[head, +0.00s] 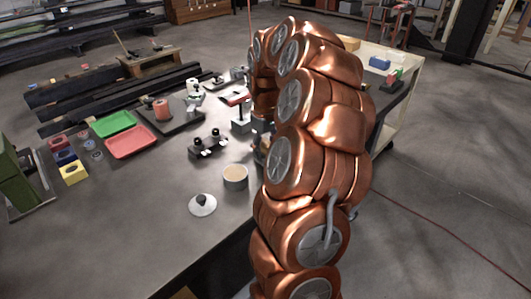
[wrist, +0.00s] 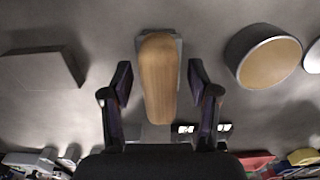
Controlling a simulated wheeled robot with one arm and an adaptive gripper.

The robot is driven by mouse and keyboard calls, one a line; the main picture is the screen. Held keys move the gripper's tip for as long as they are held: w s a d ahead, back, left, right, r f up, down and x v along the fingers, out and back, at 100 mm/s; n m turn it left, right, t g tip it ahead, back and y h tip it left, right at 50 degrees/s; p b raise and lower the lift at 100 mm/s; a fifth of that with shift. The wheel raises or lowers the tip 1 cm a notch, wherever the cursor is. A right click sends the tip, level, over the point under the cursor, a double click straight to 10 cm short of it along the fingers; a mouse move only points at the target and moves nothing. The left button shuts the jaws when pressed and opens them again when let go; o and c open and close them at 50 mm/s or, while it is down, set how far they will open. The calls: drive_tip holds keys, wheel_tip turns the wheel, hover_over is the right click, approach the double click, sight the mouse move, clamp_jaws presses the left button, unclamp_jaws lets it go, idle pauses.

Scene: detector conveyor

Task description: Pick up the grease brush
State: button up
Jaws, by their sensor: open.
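A tan wooden handle, seemingly the grease brush (wrist: 158,85), is in the middle of the wrist view, with a grey block partly showing behind its top end. Its bristles cannot be made out. My gripper (wrist: 160,80) is open, with one dark finger on each side of the handle and a visible gap on both sides. In the head view my copper arm hides the brush, and the gripper is mostly hidden behind it too.
A round tan-topped tin (head: 235,177) stands near the arm; it also shows in the wrist view (wrist: 270,57). A white disc with a dark knob (head: 202,204) lies in front. A black fixture (head: 208,146), red tray (head: 131,141) and green tray (head: 113,123) stand left. The front-left tabletop is clear.

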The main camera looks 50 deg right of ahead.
idle(0.4)
drive_tip(key=c, duration=1)
drive_tip(key=shift+r+p, duration=0.25)
drive_tip(key=shift+p, duration=0.05)
drive_tip(key=shift+r+b, duration=1.2)
drive_tip(key=shift+r, duration=3.75)
drive_tip(key=o, duration=0.7)
drive_tip(key=c, duration=0.5)
